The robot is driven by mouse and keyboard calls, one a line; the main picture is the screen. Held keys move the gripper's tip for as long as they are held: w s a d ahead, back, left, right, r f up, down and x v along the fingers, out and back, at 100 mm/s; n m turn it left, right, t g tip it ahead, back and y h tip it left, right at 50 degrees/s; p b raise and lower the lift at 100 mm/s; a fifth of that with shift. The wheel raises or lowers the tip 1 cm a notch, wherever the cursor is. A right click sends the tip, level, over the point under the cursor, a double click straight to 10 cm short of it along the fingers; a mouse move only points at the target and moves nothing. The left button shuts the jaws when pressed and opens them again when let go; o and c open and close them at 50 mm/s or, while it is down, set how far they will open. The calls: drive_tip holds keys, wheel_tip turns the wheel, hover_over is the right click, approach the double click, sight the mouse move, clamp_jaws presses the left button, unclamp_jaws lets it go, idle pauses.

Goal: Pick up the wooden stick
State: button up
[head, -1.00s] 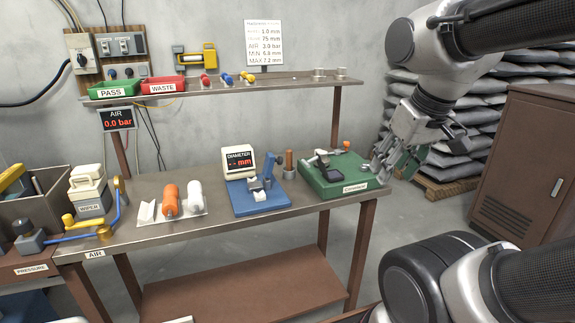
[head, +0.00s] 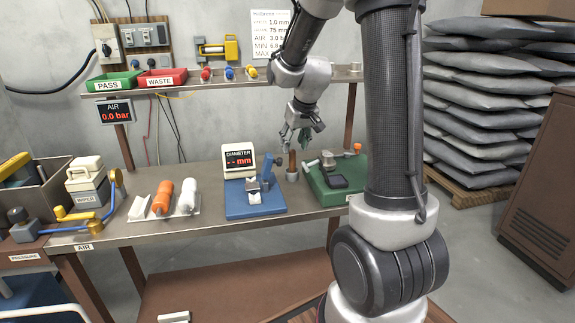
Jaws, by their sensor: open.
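The wooden stick (head: 292,161) stands upright in a small metal holder (head: 292,176) on the workbench, between the blue diameter gauge (head: 256,200) and the green base (head: 325,192). My gripper (head: 302,142) hangs above the bench close to the top of the stick, with its fingers pointing down. It is open and appears empty. In this view it overlaps the area just above the stick, and I cannot tell its exact distance from it.
The diameter display (head: 239,160) stands left of the stick. A shelf (head: 250,84) with a green PASS tray (head: 115,82) and a red WASTE tray (head: 162,78) runs above the bench. My arm covers the bench's right end.

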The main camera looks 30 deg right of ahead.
sight(293, 151)
drive_tip(key=x, duration=0.5)
drive_tip(key=shift+w+d+f, duration=0.1)
drive_tip(key=shift+d+f, duration=0.1)
drive_tip(key=shift+f, duration=0.1)
drive_tip(key=shift+c, duration=0.3)
drive_tip(key=c, duration=1)
